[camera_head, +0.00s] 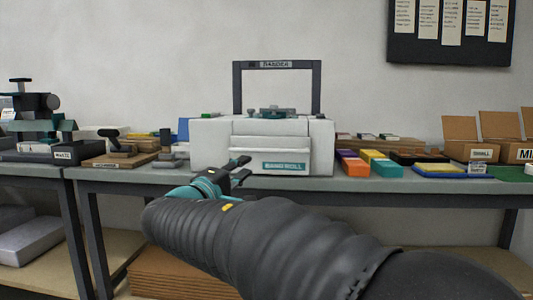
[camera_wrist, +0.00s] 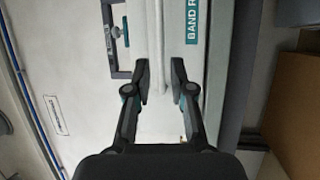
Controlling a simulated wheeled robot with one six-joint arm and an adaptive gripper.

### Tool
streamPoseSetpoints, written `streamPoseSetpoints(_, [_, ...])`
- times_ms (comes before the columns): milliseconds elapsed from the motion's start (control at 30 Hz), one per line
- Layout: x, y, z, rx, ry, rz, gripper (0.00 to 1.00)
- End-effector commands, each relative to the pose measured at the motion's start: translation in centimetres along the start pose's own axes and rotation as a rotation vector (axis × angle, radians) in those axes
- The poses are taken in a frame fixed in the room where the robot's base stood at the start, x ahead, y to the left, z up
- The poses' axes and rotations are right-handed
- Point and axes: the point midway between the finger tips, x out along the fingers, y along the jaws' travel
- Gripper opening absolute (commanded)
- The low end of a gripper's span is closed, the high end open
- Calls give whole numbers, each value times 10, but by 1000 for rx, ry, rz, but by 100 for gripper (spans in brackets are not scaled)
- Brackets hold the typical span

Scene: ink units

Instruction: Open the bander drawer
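The bander (camera_head: 210,145) is a white box with a dark frame (camera_head: 237,88) labelled "BANDER" above it. It stands on the grey bench. Its drawer front (camera_head: 302,156) carries a teal "BAND ROLL" label, with a pale lip (camera_head: 270,142) across it. The drawer looks shut. My gripper (camera_head: 243,167) is in front of the drawer's lower left part. In the wrist view, my gripper (camera_wrist: 161,68) is open and empty, its fingers on either side of the pale lip (camera_wrist: 155,40). I cannot tell whether they touch it.
Coloured boxes (camera_head: 388,168) and a blue-yellow tray (camera_head: 440,171) lie right of the bander. Cardboard boxes (camera_head: 462,137) stand further right. A wooden board with a dark tool (camera_head: 118,158) is to the left. Brown sheets (camera_head: 175,275) are stacked under the bench. The bench's front edge runs below the drawer.

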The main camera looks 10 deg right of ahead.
Motion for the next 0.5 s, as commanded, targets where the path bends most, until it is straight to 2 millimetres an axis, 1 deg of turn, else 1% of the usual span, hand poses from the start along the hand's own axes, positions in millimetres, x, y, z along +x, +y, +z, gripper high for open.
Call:
streamPoseSetpoints(33, [9, 0, 1, -2, -4, 0, 23])
streamPoseSetpoints(300, [59, 0, 2, -3, -5, -2, 23])
streamPoseSetpoints(500, [94, 0, 2, -3, -4, -1, 23])
